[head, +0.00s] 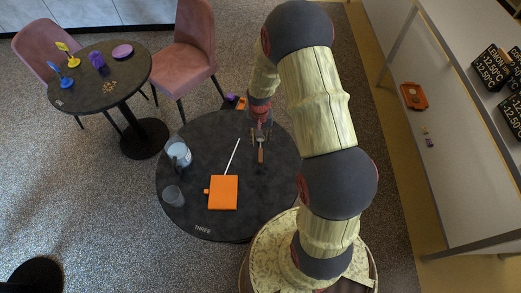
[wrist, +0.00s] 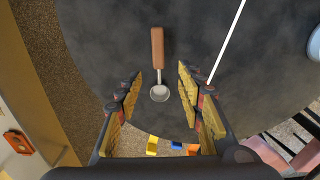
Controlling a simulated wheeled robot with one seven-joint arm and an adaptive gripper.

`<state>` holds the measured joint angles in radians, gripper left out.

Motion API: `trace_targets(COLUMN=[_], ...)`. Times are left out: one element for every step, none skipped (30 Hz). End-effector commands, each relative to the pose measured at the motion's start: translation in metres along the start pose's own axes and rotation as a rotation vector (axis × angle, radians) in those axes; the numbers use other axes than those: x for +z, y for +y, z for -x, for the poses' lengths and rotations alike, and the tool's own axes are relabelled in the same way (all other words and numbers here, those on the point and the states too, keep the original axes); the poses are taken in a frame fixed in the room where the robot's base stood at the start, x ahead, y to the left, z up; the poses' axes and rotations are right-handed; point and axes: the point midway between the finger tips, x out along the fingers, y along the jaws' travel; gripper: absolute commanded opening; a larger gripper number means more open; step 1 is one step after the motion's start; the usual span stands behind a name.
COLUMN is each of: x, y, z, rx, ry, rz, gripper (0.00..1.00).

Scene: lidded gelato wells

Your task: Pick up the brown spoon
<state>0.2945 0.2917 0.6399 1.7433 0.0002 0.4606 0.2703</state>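The brown spoon (wrist: 157,50) lies on the dark round table (head: 205,135), with a brown handle and a shiny metal bowl. In the wrist view its bowl points toward my gripper (wrist: 158,75). In the head view the spoon's handle (head: 261,155) shows just below my gripper (head: 261,130). My gripper is open and empty, above the table. In the wrist view its fingers are on either side of the spoon's bowl end, apart from it. The gap to the spoon in height is hard to tell.
On the same table are a white stick (head: 232,156), an orange flat box (head: 223,192), a pitcher (head: 178,153) and a clear glass (head: 173,195). A smaller table (head: 100,90) with pink chairs stands at upper left. A white counter (head: 440,120) is at right.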

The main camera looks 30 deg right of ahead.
Motion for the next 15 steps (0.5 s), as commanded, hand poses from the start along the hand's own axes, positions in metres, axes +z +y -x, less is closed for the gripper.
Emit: trace_targets(x=[0.000,0.000,0.000,0.001,0.000,0.000,0.000,0.000,0.000,-0.001,-0.002,-0.003,-0.004,-0.004,-0.006], y=[0.001,0.002,0.002,0.002,0.002,0.002,0.002,0.002,0.002,0.002,0.002,0.002,0.002,0.003,0.003], z=[-0.006,-0.009,-0.014,-0.018,-0.021,-0.025,-0.028,-0.031,-0.035,-0.036,-0.037,-0.040,-0.042,-0.045,-0.050], rx=[0.001,0.002,0.002,0.002,0.002,0.002,0.002,0.002,0.002,0.002,0.002,0.002,0.002,0.002,0.002], ry=[-0.004,-0.006,-0.008,-0.009,-0.009,-0.008,-0.008,-0.008,-0.008,-0.008,-0.007,-0.006,-0.006,-0.006,-0.007], rz=[-0.005,-0.007,-0.008,-0.009,-0.009,-0.009,-0.009,-0.009,-0.008,-0.008,-0.008,-0.008,-0.008,-0.008,-0.008], gripper=[0.38,0.38,0.38,0.38,0.38,0.38,0.38,0.38,0.38,0.38,0.38,0.38,0.38,0.38,0.38])
